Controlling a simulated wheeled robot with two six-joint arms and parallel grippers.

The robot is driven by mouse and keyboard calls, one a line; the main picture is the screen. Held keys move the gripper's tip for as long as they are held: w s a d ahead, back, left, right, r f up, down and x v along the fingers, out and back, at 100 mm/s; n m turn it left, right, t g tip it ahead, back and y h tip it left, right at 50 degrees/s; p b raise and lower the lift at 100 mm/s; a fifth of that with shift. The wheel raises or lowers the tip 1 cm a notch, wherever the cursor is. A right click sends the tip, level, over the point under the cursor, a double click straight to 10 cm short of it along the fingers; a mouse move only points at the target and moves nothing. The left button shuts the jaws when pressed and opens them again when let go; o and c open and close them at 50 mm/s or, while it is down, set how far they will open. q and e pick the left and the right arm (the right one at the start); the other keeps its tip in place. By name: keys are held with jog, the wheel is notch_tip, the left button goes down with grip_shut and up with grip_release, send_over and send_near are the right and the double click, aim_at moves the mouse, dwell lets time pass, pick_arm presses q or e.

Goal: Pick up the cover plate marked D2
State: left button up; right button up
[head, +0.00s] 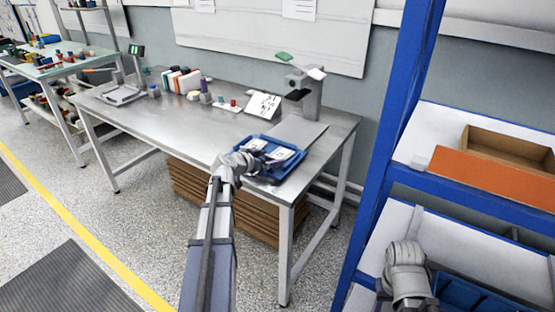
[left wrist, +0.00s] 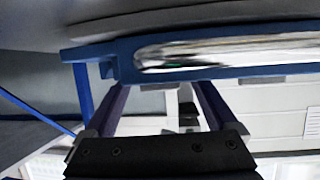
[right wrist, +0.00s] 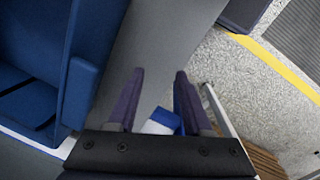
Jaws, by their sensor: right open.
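A blue tray (head: 301,156) with white plates (head: 281,153) inside stands on the metal table near its front right edge. Any marking on the plates is too small to read, so I cannot tell which is D2. My left gripper (head: 262,162) is at the tray's left front side. In the left wrist view my left gripper (left wrist: 162,84) has its fingers wide apart, with no object visible between them. A blue edge (left wrist: 90,54) with a shiny strip lies across the fingertips. My right gripper (right wrist: 160,72) is open and empty, low beside the shelf.
The table (head: 170,118) also holds a tilted sign (head: 263,105), a grey stand (head: 306,95), a grey flat panel (head: 300,131) and several small items. A blue-framed shelf (head: 400,100) with a brown box (head: 508,147) stands at right. A blue bin (right wrist: 35,75) is close to my right gripper.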

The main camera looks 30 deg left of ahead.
pick_arm(q)
jog(key=c, duration=1.4)
jog(key=shift+r, duration=0.1)
pick_arm(e)
jog(key=shift+r, duration=0.1)
pick_arm(q)
notch_tip(320, 180, up, 10)
jog(key=p, duration=1)
jog(key=shift+r, duration=0.1)
pick_arm(e)
notch_tip(320, 180, up, 10)
